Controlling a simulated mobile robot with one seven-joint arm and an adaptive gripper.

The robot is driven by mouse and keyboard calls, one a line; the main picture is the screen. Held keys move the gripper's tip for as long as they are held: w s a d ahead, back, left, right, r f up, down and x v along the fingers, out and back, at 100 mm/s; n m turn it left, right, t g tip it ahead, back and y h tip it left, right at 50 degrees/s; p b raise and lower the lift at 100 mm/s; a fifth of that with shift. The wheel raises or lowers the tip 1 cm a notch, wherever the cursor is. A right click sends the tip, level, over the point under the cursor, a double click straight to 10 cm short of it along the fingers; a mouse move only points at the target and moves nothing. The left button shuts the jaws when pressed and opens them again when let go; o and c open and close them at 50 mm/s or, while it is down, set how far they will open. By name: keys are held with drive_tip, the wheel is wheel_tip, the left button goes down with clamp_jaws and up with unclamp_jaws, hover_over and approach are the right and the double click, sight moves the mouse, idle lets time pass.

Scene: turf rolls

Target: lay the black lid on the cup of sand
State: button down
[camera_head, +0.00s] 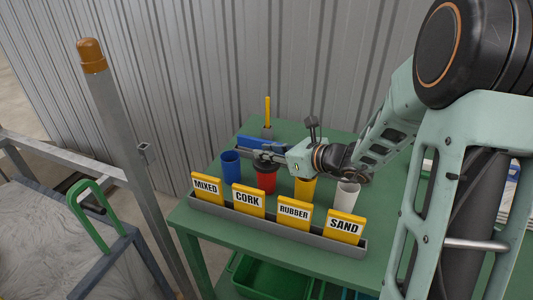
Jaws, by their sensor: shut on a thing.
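My gripper (272,154) is shut on the black lid (265,164), at the far side of the green table. The lid is over the red cup (266,183), behind the CORK sign; I cannot tell whether it touches the rim. The white cup (346,200) stands open at the right, behind the SAND sign (345,226), apart from the lid. Its contents are not visible. My wrist is above the yellow cup (305,190), between the red and white cups, and hides part of it.
A blue cup (230,166) stands left of the red one. A grey rail (270,228) with several yellow signs runs along the front of the cups. A blue object (250,141) and an upright yellow stick (267,110) are behind my gripper. A corrugated wall stands behind the table.

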drive_tip(key=shift+f+b, duration=0.4)
drive_tip(key=shift+f, duration=0.05)
drive_tip(key=shift+f, duration=0.2)
drive_tip(key=c, duration=1.8)
unclamp_jaws()
drive_tip(key=shift+r, duration=0.15)
drive_tip(key=shift+r+p, duration=0.5)
drive_tip(key=shift+r, duration=0.05)
drive_tip(key=v, duration=1.2)
drive_tip(key=shift+f+p, duration=0.1)
drive_tip(key=shift+p, duration=0.2)
